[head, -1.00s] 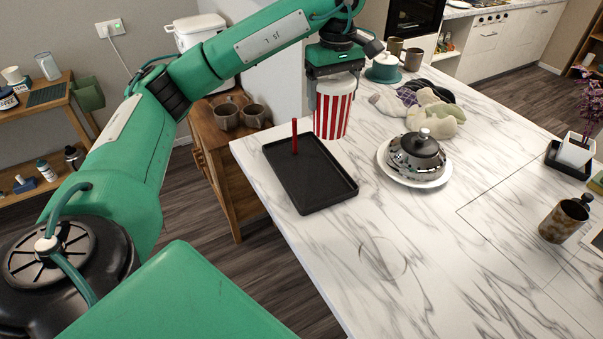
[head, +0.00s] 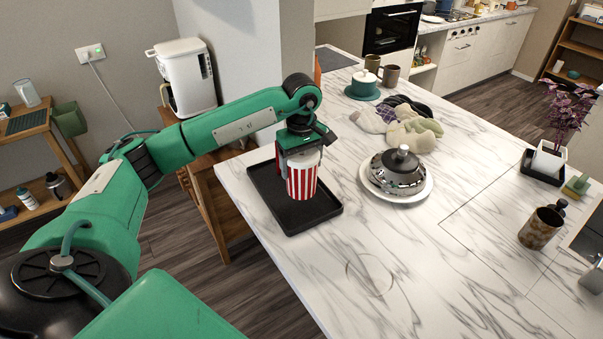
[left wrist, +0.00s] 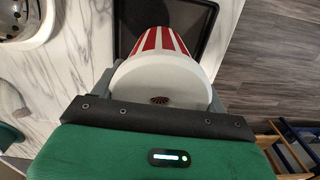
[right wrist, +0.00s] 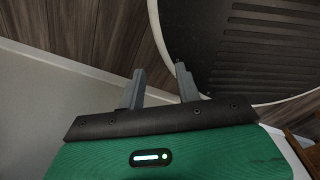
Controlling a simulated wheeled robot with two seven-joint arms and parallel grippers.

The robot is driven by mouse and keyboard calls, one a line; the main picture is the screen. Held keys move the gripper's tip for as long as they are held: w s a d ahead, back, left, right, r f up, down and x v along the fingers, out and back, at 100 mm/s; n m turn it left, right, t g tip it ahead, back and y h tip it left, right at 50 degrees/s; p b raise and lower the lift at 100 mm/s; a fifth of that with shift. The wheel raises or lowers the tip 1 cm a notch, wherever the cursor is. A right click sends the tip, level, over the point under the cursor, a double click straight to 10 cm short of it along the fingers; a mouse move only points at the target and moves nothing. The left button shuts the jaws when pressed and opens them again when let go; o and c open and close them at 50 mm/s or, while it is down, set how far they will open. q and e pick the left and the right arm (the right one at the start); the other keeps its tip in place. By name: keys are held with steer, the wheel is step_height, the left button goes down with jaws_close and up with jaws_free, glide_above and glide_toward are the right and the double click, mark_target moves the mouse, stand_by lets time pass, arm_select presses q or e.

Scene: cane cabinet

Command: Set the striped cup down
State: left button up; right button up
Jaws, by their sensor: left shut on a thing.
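The striped cup (head: 302,180), red and white with a white rim, is upright over the black tray (head: 273,203). My left gripper (head: 300,168) is shut on its upper part, coming from above. I cannot tell whether the cup's base touches the tray. My right gripper (right wrist: 160,85) is open and empty in the right wrist view, away from the table.
A red stick (head: 277,153) shows partly behind my left gripper. A plate with a dark-topped silver dome (head: 398,172) stands right of the tray. Gloves (head: 410,130), a teal lidded pot (head: 364,84) and mugs are farther back. The marble tabletop (head: 400,260) in front is clear.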

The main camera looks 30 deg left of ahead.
arm_select(q)
step_height(320, 180, down, 5)
steer(key=shift+f+p, duration=0.1)
steer(key=shift+p, duration=0.6)
steer(key=shift+f+b, duration=0.15)
steer(key=shift+b, duration=0.15)
steer(key=o, duration=1.1)
steer(key=shift+c, duration=0.2)
